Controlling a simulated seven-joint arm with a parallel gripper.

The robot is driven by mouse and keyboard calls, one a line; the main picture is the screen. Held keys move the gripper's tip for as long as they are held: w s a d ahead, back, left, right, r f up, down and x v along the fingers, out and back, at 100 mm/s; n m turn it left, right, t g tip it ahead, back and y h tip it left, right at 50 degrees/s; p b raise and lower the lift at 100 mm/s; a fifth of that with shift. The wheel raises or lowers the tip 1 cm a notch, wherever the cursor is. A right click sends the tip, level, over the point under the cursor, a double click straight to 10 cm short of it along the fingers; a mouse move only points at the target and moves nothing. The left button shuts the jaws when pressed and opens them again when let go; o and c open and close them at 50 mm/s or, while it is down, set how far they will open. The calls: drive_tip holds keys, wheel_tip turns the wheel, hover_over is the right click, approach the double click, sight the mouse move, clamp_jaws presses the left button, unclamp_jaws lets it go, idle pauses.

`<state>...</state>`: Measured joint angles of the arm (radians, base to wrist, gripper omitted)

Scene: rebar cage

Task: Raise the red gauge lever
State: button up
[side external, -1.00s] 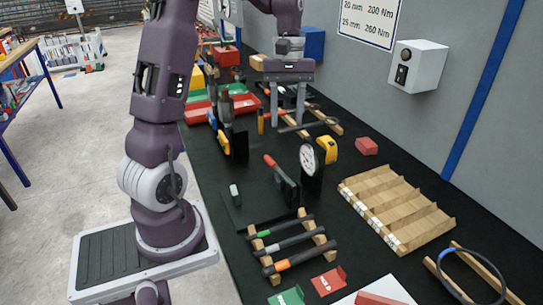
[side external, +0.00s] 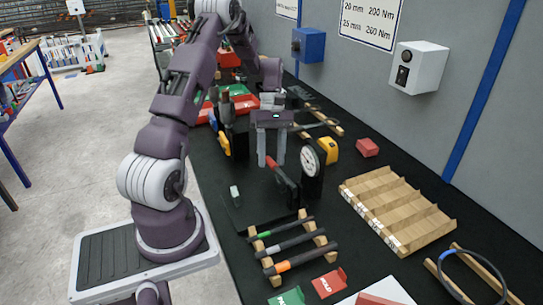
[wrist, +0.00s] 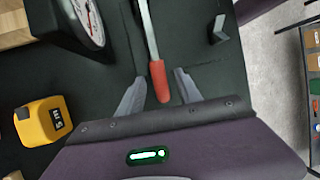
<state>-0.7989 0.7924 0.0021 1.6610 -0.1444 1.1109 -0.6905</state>
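The red gauge lever has a metal arm and a red grip (wrist: 159,84); in the side view the grip (side external: 271,161) shows between my fingers. Beside it stands a round white dial gauge (side external: 310,161), also seen in the wrist view (wrist: 88,18). My gripper (side external: 271,163) points down over the lever. In the wrist view my gripper (wrist: 159,77) is open, with one finger on each side of the red grip and a gap on both sides. Whether the fingertips are level with the grip's height I cannot tell.
A yellow tape measure (wrist: 43,121) lies near the gauge. A rack with several dark bars (side external: 290,242) and a wooden slotted tray (side external: 398,208) stand toward the front. A red block (side external: 367,146) lies by the wall. A small metal upright (side external: 235,194) stands left of the lever.

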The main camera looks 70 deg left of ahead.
clamp_jaws()
idle(1.3)
